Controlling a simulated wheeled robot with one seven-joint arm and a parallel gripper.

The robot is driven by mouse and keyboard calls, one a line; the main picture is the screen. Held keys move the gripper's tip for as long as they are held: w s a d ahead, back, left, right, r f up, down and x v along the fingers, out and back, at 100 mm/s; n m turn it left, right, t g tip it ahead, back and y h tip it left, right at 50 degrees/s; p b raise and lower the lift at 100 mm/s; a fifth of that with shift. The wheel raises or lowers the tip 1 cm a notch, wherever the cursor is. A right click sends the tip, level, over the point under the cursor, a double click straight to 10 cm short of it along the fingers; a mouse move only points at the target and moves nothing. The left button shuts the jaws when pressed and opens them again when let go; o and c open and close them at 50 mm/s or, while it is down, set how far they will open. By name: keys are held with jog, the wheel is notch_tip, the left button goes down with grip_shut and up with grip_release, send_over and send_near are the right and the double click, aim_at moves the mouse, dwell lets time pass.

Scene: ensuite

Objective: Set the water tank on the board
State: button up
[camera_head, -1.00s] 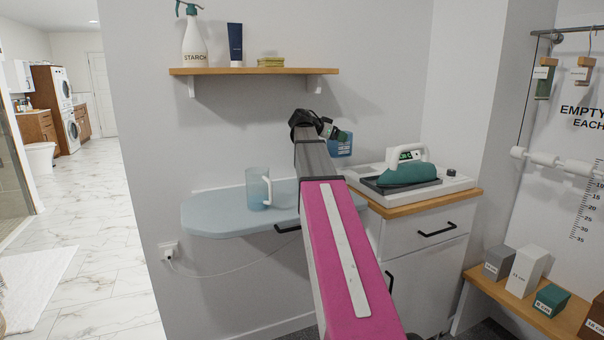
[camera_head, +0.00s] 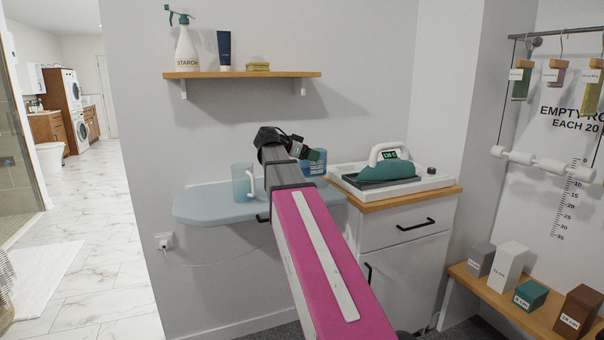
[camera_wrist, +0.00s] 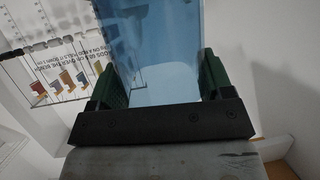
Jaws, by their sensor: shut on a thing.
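The blue see-through water tank (camera_head: 314,163) is in my gripper, just right of my arm's end in the head view. In the wrist view the tank (camera_wrist: 160,50) fills the space between two green finger pads, and my gripper (camera_wrist: 160,88) is shut on it. The head view shows my gripper (camera_head: 312,155) only partly, beside the tank. The pale blue board (camera_head: 205,207) is an ironing board against the wall, to the left of the tank. My arm covers part of the board's right side.
A clear jug (camera_head: 242,183) stands on the board. The green iron (camera_head: 387,169) sits on its base on the cabinet (camera_head: 405,235) at right. A wall shelf (camera_head: 240,74) with a starch bottle (camera_head: 188,48) hangs above. The board's left end is clear.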

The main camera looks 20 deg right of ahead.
aim_at(301, 166)
jog(key=shift+f, duration=2.85)
jog(key=shift+f, duration=0.1)
jog(key=o, duration=1.3)
jog(key=v, duration=0.7)
jog(key=shift+a+r, duration=0.2)
jog(key=shift+r, duration=0.05)
